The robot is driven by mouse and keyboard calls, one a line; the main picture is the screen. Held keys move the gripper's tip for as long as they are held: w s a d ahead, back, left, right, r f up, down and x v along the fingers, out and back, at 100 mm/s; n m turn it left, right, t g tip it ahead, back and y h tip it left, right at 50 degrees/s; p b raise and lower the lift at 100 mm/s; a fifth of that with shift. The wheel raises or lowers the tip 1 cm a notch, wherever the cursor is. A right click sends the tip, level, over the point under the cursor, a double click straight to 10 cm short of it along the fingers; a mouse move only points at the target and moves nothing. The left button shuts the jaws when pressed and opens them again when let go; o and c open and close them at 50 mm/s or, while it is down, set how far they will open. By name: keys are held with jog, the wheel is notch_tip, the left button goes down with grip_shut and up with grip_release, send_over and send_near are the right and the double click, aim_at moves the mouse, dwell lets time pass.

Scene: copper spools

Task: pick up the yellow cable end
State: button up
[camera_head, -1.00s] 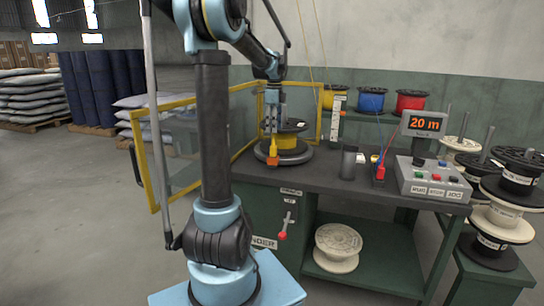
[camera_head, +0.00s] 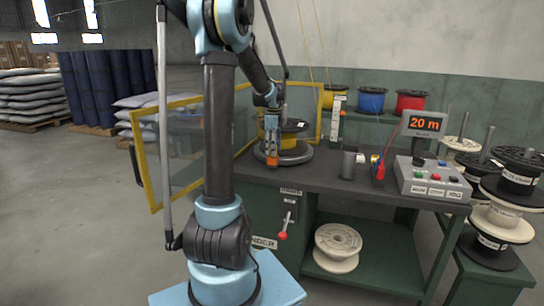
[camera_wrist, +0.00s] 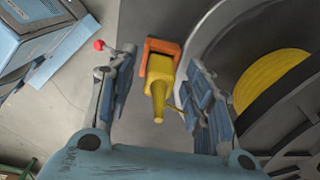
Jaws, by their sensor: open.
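The yellow cable end (camera_wrist: 158,88) is a tapered yellow plug. In the wrist view it lies between the two fingers of my gripper (camera_wrist: 160,68), with gaps on both sides. An orange bracket-shaped piece (camera_wrist: 160,47) surrounds its far end and shows below my gripper (camera_head: 272,135) in the head view (camera_head: 272,161). My gripper is open around the cable end. In the head view, the fingers mostly hide the yellow plug. A spool of yellow cable (camera_head: 293,141) stands just behind it on a round dark base (camera_head: 292,157).
A yellow-framed clear guard (camera_head: 180,150) stands left of the bench (camera_head: 330,172). A red-knobbed lever (camera_head: 283,236) is on the bench front. A dark cup (camera_head: 348,163), a red plug (camera_head: 380,171) and a button console (camera_head: 432,178) stand to the right.

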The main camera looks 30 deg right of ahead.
grip_shut()
dwell(0.3)
